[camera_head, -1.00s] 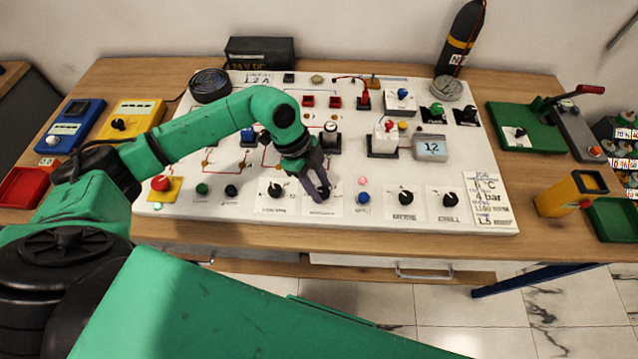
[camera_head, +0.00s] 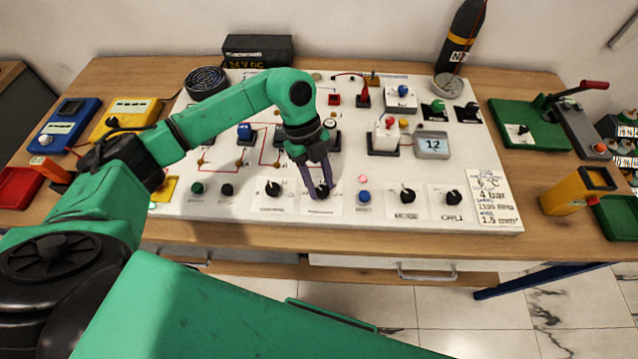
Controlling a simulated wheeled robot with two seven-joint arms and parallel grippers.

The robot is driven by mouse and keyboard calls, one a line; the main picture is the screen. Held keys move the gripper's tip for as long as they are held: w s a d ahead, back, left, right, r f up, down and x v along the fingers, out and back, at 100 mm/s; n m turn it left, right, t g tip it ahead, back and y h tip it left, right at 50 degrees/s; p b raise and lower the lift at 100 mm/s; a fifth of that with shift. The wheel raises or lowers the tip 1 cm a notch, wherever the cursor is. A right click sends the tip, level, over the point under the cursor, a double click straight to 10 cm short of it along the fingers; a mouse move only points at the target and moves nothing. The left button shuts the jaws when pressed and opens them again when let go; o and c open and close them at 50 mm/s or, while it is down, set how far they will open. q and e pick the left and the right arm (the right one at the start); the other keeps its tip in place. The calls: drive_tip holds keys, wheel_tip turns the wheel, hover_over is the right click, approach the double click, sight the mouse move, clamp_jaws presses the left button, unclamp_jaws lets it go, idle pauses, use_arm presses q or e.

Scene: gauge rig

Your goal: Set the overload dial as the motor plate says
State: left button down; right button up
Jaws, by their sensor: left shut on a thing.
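The white rig board (camera_head: 385,215) lies on the wooden bench and carries a front row of black dials on white plates. My left gripper (camera_head: 320,192) points down at the second dial from the left in that row and is shut on its black knob (camera_head: 322,191). The lettering on this dial's plate (camera_head: 335,208) is too small to read. A white plate (camera_head: 496,207) at the board's front right corner bears printed lines, among them "4 bar" and "1.5 mm²"; other lines are blurred. My right gripper is not in view.
Other dials stand beside it: one to the left (camera_head: 273,188) and two to the right (camera_head: 407,195). A blue button (camera_head: 364,196) sits close to the gripper's right.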

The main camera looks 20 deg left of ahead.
use_arm(q)
drive_tip(key=shift+w+d+m+g+y+b, duration=0.1)
drive_tip(key=shift+m+g+y+b, duration=0.25)
drive_tip(key=shift+m, duration=0.65)
drive_tip(key=shift+c, duration=2.2)
unclamp_jaws()
drive_tip(key=b+v, duration=0.2)
drive_tip(key=v, duration=1.2)
drive_tip(key=shift+r, duration=0.3)
drive_tip(key=shift+w, duration=0.1)
